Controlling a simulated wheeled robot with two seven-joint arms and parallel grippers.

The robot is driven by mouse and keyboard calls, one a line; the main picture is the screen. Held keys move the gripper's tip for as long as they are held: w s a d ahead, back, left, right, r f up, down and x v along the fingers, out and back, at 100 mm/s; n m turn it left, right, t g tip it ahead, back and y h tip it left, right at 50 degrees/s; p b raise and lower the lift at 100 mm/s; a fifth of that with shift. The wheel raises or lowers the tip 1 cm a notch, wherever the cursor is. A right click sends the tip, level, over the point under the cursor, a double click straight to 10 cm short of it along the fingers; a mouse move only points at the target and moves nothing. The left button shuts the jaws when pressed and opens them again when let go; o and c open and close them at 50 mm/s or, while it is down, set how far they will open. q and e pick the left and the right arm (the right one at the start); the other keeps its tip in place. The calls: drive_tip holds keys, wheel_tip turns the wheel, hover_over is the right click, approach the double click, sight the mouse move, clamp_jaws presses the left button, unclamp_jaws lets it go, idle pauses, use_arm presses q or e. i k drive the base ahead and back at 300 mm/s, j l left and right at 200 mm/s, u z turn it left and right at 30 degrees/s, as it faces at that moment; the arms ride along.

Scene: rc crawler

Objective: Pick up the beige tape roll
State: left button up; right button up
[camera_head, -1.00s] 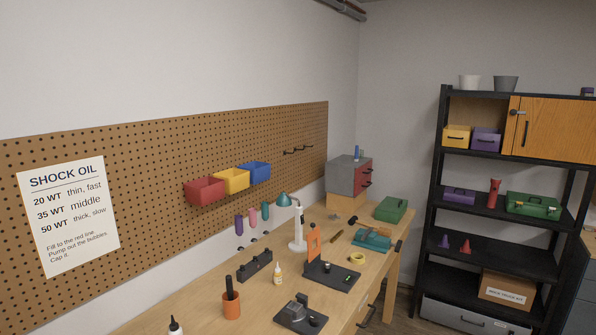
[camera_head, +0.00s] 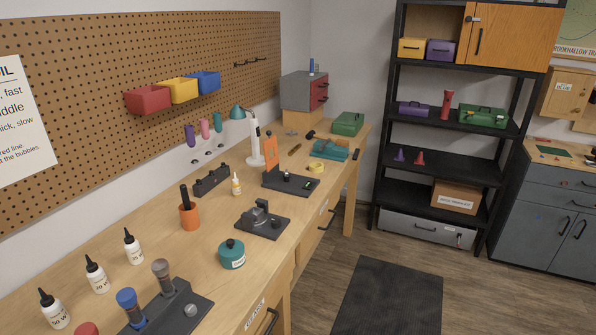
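A small yellowish-beige tape roll (camera_head: 317,167) lies on the wooden workbench (camera_head: 215,296), toward its far end. It is just in front of a teal tool or box (camera_head: 330,150) and behind a dark tray with an orange upright part (camera_head: 271,152). Neither of my grippers is in view.
Bottles, an orange cup (camera_head: 189,215), a teal jar (camera_head: 232,254) and dark stands crowd the near bench. A lamp (camera_head: 254,140) stands near the wall. A black shelf (camera_head: 385,120) stands beyond the bench. Floor with a dark mat (camera_head: 388,297) is clear to the right.

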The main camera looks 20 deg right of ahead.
sight(319, 169)
drive_tip(key=i+l+u, duration=0.15)
drive_tip(key=l+u, duration=1.15)
drive_tip(key=l, duration=2.35)
drive_tip(key=k, duration=0.05)
